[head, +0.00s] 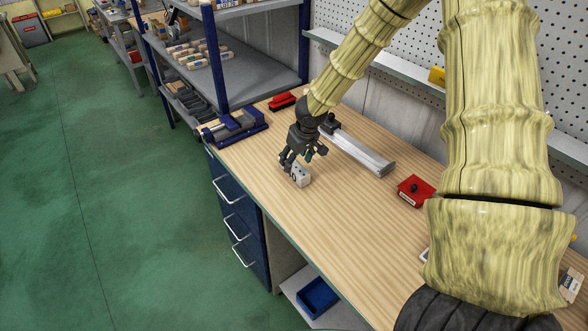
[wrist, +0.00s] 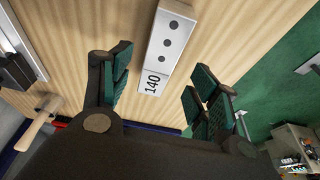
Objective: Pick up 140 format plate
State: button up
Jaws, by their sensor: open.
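The 140 format plate (head: 299,174) is a small pale grey block lying on the wooden workbench, under and just in front of my gripper (head: 304,155). In the wrist view the plate (wrist: 170,45) shows three dark round dots and a white end marked 140. My gripper also shows in the wrist view (wrist: 155,92), with its green-padded fingers spread apart and empty. The labelled end of the plate lies between and just beyond the fingertips. The gripper partly covers the plate in the head view.
A long metal bar tool (head: 357,150) lies behind the gripper. A red block with a black knob (head: 415,191) is to the right, and a blue vise (head: 236,127) is to the left. The bench front (head: 300,245) is bare. Shelves stand at the back left.

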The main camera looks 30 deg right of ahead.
aim_at(294, 165)
jog(key=shift+p+x, duration=0.3)
jog(key=shift+x, duration=1.35)
jog(key=shift+d, duration=0.15)
jog(key=c, duration=1.2)
grip_shut()
jog(key=shift+r, duration=0.2)
